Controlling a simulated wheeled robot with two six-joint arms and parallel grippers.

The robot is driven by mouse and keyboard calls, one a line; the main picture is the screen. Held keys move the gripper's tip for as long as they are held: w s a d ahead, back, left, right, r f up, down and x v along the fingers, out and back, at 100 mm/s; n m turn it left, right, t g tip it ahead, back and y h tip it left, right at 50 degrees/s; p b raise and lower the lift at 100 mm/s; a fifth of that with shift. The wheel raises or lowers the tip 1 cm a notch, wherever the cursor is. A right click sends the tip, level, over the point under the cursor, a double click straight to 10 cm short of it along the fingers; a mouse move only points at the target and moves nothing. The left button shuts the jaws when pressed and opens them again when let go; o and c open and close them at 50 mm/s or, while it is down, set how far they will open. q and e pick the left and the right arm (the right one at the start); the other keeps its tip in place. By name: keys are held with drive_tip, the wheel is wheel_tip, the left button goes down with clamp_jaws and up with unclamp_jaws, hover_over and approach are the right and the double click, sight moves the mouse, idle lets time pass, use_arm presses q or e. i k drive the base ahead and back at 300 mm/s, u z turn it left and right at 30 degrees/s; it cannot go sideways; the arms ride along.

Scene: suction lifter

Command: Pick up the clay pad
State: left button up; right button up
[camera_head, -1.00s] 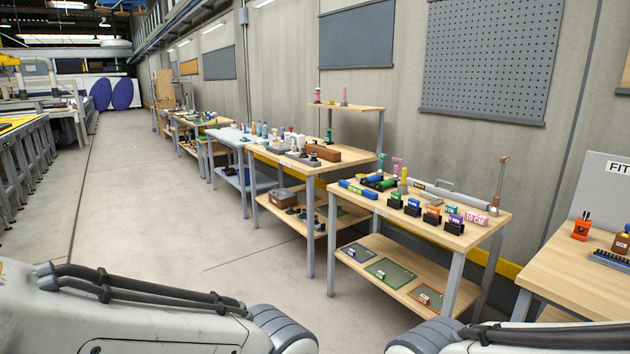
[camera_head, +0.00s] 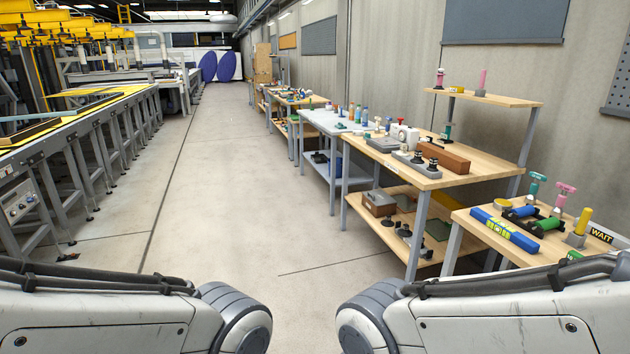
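I cannot make out a clay pad for certain in this view. Several small items stand on the wooden workbench (camera_head: 487,170) at the right, among them a grey case (camera_head: 383,144), a reddish-brown block (camera_head: 443,155) and a grey holder with dark knobs (camera_head: 417,164). A brown and grey box (camera_head: 379,203) sits on its lower shelf. Both my arms reach in at the bottom of the view, but neither gripper shows.
A nearer bench (camera_head: 468,221) at the right holds a blue level (camera_head: 505,230) and coloured tools. More benches line the wall farther back. A long roller conveyor (camera_head: 85,128) runs along the left. The floor aisle (camera_head: 225,150) between is clear.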

sight(404, 147)
drive_tip(key=u, duration=0.25)
drive_tip(key=i, duration=1.95)
drive_tip(key=z, duration=0.15)
drive_tip(key=i, duration=2)
drive_tip(key=z, duration=0.65)
drive_tip(key=i, duration=0.95)
drive_tip(key=z, duration=0.25)
